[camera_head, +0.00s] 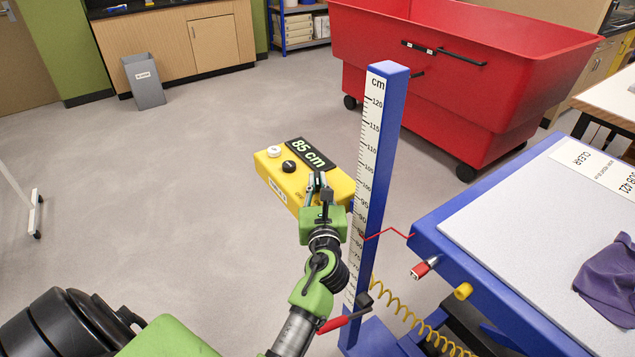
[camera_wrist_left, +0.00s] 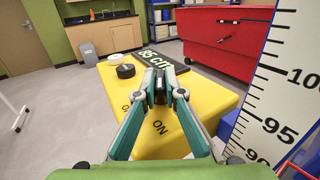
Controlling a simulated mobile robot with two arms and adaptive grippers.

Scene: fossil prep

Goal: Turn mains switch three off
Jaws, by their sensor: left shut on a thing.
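A yellow control box (camera_head: 275,180) stands beside the blue post, with a white knob (camera_head: 273,151), a black knob (camera_head: 289,166) and a dark "85 cm" display (camera_head: 311,154). My left gripper (camera_head: 317,183) is over the box's near right part. In the left wrist view the gripper (camera_wrist_left: 160,88) is shut on a small dark part of the box (camera_wrist_left: 208,95), probably a switch, mostly hidden by the fingers. No switch number is readable. My right gripper is not in view.
The blue post (camera_head: 387,140) with a cm scale stands close right of my left gripper. A blue-edged table (camera_head: 470,255) with a purple cloth (camera_head: 608,280) is at right. A red bin (camera_head: 450,75) stands behind. Open floor lies to the left.

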